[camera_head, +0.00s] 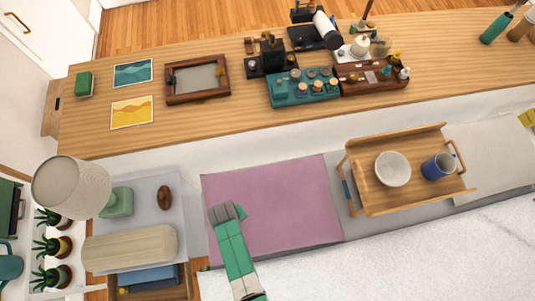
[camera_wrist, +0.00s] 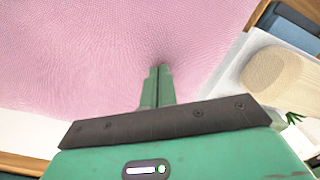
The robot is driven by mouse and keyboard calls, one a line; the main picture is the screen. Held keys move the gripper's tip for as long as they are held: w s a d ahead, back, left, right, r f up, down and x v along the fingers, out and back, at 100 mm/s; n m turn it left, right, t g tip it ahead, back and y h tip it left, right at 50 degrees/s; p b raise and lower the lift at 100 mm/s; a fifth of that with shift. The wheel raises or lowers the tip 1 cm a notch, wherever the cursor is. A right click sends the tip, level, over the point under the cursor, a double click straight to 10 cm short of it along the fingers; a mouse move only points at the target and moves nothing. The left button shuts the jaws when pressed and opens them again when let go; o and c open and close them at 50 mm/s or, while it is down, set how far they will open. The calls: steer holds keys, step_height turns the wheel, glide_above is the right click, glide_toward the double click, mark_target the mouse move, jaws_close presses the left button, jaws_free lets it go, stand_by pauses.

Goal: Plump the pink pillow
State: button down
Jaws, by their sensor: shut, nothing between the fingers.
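The pink pillow (camera_head: 270,200) lies flat in the middle of the head view, a broad mauve-pink square with a smooth top. My green gripper (camera_head: 240,211) is over its left part in that view. In the wrist view the pink pillow (camera_wrist: 110,50) fills most of the upper picture. There my gripper (camera_wrist: 160,70) has its fingers shut together and empty, with the tips at the pillow's surface. A small dimple shows in the fabric at the tips, so they seem to touch it.
A wooden tray (camera_head: 372,203) with a white bowl (camera_head: 393,169) and a blue mug (camera_head: 437,166) stands right of the pillow. A long wooden counter (camera_head: 210,120) with many small objects runs behind.

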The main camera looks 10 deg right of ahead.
steer(key=shift+f, duration=0.35)
steer(key=shift+r, duration=0.1)
step_height(320, 180, up, 3)
steer(key=shift+f+p, duration=0.15)
steer(key=shift+p, duration=1.05)
steer(key=shift+f, duration=0.1)
steer(key=shift+f, duration=0.15)
steer(key=shift+f+b, duration=1.25)
steer(key=shift+b, duration=0.1)
steer(key=shift+r, duration=0.1)
steer(key=shift+r+p, duration=1.3)
steer(key=shift+p, duration=0.1)
